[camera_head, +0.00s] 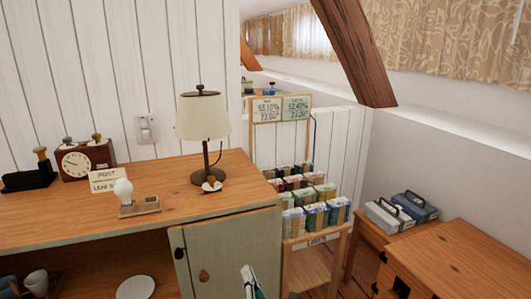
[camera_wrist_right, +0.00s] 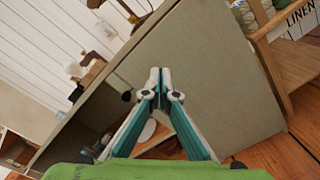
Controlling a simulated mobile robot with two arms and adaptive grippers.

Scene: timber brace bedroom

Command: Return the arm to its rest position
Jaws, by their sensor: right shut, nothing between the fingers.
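My right gripper (camera_head: 250,272) shows at the bottom edge of the head view, in front of the cabinet's grey-green door (camera_head: 232,250). In the right wrist view, my right gripper (camera_wrist_right: 160,73) has its white fingertips together, with nothing between them. The cabinet door (camera_wrist_right: 215,75) fills much of that view behind the fingertips. I cannot tell how wide the gap to the door is. Most of my right arm is out of the picture. My left gripper is in neither view.
The wooden cabinet top (camera_head: 160,205) holds a lamp (camera_head: 203,120), a clock (camera_head: 85,160), a sign (camera_head: 105,180) and a bulb (camera_head: 123,190). Open shelves below hold a plate (camera_head: 136,287). A stocked rack (camera_head: 315,240) and a wooden table (camera_head: 470,255) stand to the right.

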